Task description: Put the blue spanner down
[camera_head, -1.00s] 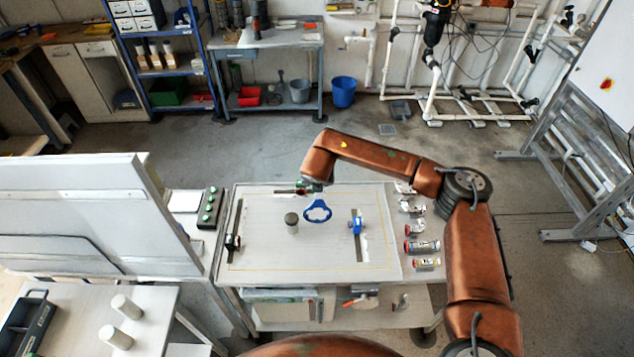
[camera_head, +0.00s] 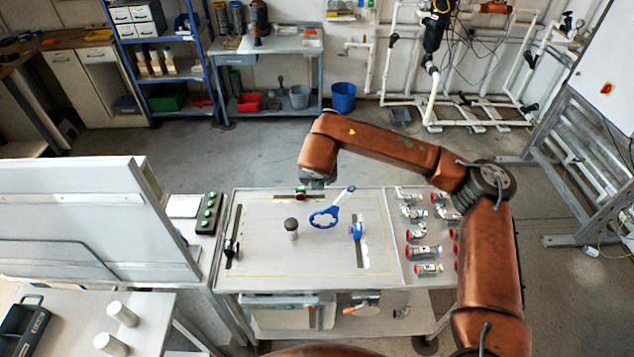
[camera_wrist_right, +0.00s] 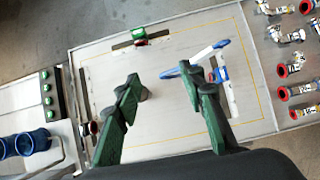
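The blue spanner (camera_head: 325,217) has a blue ring-shaped head and a pale handle with a blue end, pointing up and right. It appears to lie on the worktable's pale top (camera_head: 270,262), between the grey-capped post and the right blue clamp. In the right wrist view the spanner (camera_wrist_right: 205,55) shows beyond the fingers, its head partly behind the right one. My right gripper (camera_wrist_right: 160,78) has its green fingers spread apart with nothing held between them. In the head view its fingers are mostly hidden below the wrist. My left gripper is not in view.
A grey-capped post (camera_head: 291,228) stands left of the spanner. A blue clamp (camera_head: 357,231) sits in a slot to its right, a dark clamp (camera_head: 231,247) at the left, and a green-red clamp (camera_head: 301,193) behind. Several pipe fittings (camera_head: 423,251) lie at the right. The front tabletop is clear.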

